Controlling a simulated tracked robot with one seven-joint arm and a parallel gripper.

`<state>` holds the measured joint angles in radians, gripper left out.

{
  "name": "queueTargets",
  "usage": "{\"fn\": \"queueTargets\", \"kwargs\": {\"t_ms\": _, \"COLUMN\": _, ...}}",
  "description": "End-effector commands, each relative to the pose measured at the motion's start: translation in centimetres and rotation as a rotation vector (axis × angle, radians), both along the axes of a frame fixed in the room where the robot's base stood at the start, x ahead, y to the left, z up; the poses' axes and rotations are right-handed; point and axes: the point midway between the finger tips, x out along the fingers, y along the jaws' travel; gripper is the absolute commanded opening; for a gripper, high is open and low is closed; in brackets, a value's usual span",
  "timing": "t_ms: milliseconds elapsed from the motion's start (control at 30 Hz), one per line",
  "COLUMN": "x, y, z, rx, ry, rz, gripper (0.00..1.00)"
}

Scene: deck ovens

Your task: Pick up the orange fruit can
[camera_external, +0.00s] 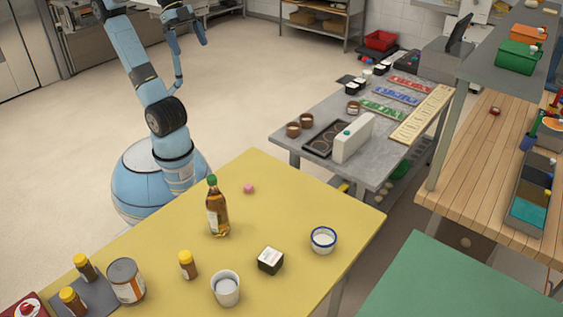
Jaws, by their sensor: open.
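A wide metal-topped can (126,282) stands upright near the front left of the yellow table (330,205). Its pale label shows a reddish-orange patch, and it is the only large can in view. My gripper (190,52) is raised at the top of the view, beyond the table and far from the can. Its jaws are open, with nothing seen between them.
A bottle (217,210) with a green cap stands behind the can to the right. A yellow-capped jar (187,265), a white cup (225,289), a dark box (270,261) and a bowl (322,240) stand right of it. Yellow-capped jars (84,268) crowd its left side.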

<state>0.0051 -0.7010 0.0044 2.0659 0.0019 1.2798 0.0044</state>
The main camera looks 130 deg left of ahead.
Motion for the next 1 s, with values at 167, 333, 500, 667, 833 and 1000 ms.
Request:
{"fn": "queueTargets", "kwargs": {"t_ms": 167, "x": 2.1, "y": 0.9, "z": -1.0, "rx": 0.005, "ry": 0.002, "rz": -0.049, "gripper": 1.00}}
{"fn": "queueTargets", "kwargs": {"t_ms": 333, "x": 4.2, "y": 1.7, "z": -1.8, "rx": 0.013, "ry": -0.003, "rz": -0.100, "gripper": 1.00}}
{"fn": "queueTargets", "kwargs": {"t_ms": 500, "x": 7.2, "y": 2.5, "z": -3.2, "rx": 0.031, "ry": -0.008, "rz": -0.168, "gripper": 1.00}}
{"fn": "queueTargets", "kwargs": {"t_ms": 667, "x": 11.4, "y": 3.1, "z": -5.4, "rx": 0.067, "ry": -0.012, "rz": -0.263, "gripper": 1.00}}
{"fn": "queueTargets", "kwargs": {"t_ms": 833, "x": 16.0, "y": 3.1, "z": -8.4, "rx": 0.127, "ry": -0.019, "rz": -0.374, "gripper": 1.00}}
{"fn": "queueTargets", "kwargs": {"t_ms": 1000, "x": 20.2, "y": 2.4, "z": -11.5, "rx": 0.203, "ry": -0.028, "rz": -0.488, "gripper": 1.00}}
